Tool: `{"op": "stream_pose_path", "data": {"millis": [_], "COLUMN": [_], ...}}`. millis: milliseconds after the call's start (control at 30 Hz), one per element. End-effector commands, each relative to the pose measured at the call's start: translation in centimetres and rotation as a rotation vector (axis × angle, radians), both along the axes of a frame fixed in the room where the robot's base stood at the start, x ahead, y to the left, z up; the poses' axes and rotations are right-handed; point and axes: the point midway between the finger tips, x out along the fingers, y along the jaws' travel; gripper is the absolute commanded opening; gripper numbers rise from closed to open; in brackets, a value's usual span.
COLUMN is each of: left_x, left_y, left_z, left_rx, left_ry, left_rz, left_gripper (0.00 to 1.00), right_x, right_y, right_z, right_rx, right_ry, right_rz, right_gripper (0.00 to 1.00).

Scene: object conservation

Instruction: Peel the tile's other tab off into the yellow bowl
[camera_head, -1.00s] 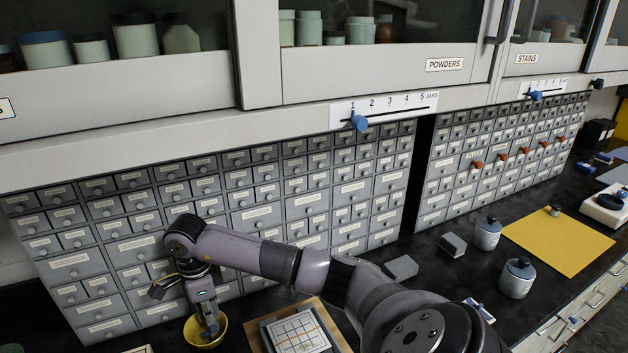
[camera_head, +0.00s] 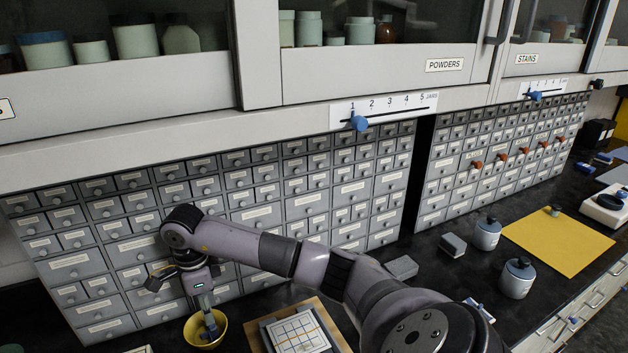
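The yellow bowl (camera_head: 222,325) stands on the dark bench at the lower left. My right gripper (camera_head: 210,328) points down with its fingertips at or just inside the bowl; whether its fingers are open or shut, and whether a tab is in them, is too small to tell. The tile (camera_head: 298,332), white with a grid of lines, lies on a grey block on a tan board (camera_head: 331,322) to the right of the bowl. My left gripper is not in view.
Grey drawer cabinets (camera_head: 130,215) rise close behind the bowl and my gripper. A grey block (camera_head: 402,267), lidded jars (camera_head: 516,278) and a yellow mat (camera_head: 558,240) are to the right. A white-edged item shows at the bottom left.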

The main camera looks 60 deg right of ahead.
Motion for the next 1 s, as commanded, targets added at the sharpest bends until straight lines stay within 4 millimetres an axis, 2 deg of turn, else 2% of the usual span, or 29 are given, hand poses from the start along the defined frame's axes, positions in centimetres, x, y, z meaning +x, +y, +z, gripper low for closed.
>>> {"op": "stream_pose_path", "data": {"millis": [33, 200, 433, 600, 1000], "left_x": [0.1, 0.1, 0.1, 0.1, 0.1], "left_y": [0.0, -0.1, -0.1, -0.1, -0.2], "left_z": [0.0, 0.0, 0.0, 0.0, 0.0], "left_rx": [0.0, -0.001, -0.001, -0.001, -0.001], "left_ry": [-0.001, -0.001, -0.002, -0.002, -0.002], "left_rz": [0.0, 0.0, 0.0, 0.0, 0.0], "left_gripper": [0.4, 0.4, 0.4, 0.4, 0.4], "right_x": [0.1, 0.1, 0.1, 0.0, 0.0], "right_y": [-0.1, -0.1, -0.1, -0.1, -0.1], "right_z": [1.2, 5.0, 8.7, 9.7, 9.8], "right_rx": [-0.002, -0.001, -0.002, -0.001, -0.001], "right_ry": [-0.006, -0.006, -0.003, 0.0, 0.001], "right_rz": [-0.001, -0.001, -0.002, -0.001, -0.001], "right_gripper": [0.3, 0.3, 0.3, 0.3, 0.3]}}
